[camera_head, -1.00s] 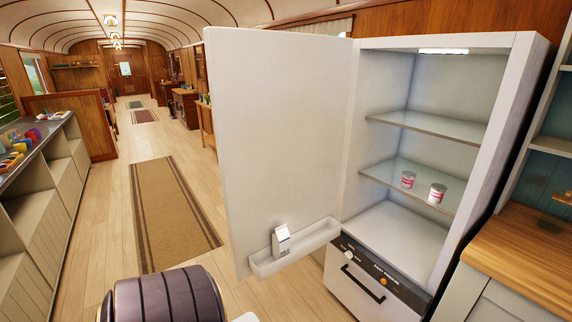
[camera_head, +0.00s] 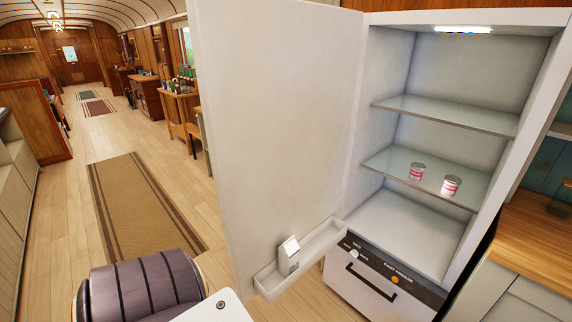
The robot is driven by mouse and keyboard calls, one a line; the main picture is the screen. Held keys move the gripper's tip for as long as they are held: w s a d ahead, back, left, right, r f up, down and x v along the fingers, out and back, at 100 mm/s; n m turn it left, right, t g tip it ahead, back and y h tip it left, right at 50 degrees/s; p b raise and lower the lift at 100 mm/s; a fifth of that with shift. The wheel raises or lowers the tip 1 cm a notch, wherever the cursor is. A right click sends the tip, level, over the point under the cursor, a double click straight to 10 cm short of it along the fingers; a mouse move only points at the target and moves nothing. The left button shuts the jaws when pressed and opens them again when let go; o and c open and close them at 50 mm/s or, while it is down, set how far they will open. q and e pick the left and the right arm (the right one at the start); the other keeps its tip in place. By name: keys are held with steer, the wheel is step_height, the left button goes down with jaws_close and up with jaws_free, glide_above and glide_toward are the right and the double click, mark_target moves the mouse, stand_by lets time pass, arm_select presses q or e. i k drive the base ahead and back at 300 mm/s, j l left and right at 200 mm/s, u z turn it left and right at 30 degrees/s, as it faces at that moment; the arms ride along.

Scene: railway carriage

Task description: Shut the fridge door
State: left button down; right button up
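The white fridge (camera_head: 547,75) stands at the right with its interior light on. Its door (camera_head: 275,130) is wide open, swung out to the left with its inner face toward me. A door shelf (camera_head: 325,243) low on the door holds a small white carton (camera_head: 289,255). Two pink-and-white cans (camera_head: 417,172) stand on the lower glass shelf (camera_head: 385,163). Below is a drawer (camera_head: 345,285) with a dark handle, under a dark panel with knobs. Neither of my grippers is in view.
A wooden counter (camera_head: 535,240) stands right of the fridge. A brown runner rug (camera_head: 140,205) lies on the open wooden floor to the left. Low cabinets (camera_head: 15,180) line the left edge.

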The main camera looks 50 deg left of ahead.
mark_target(276, 80)
steer(key=j, duration=0.6)
steer(key=k+j+z, duration=0.1)
steer(key=j, duration=0.5)
steer(key=j+z, duration=0.1)
steer(key=j, duration=0.5)
steer(key=k+j, duration=0.15)
steer(key=j, duration=0.45)
steer(key=k+j+z, duration=0.1)
steer(key=j, duration=0.5)
steer(key=k+j, duration=0.1)
steer(key=j, duration=0.5)
steer(key=k+j, duration=0.1)
steer(key=j, duration=0.25)
steer(key=k+j+z, duration=0.15)
steer(key=j, duration=0.6)
steer(key=k+z, duration=0.05)
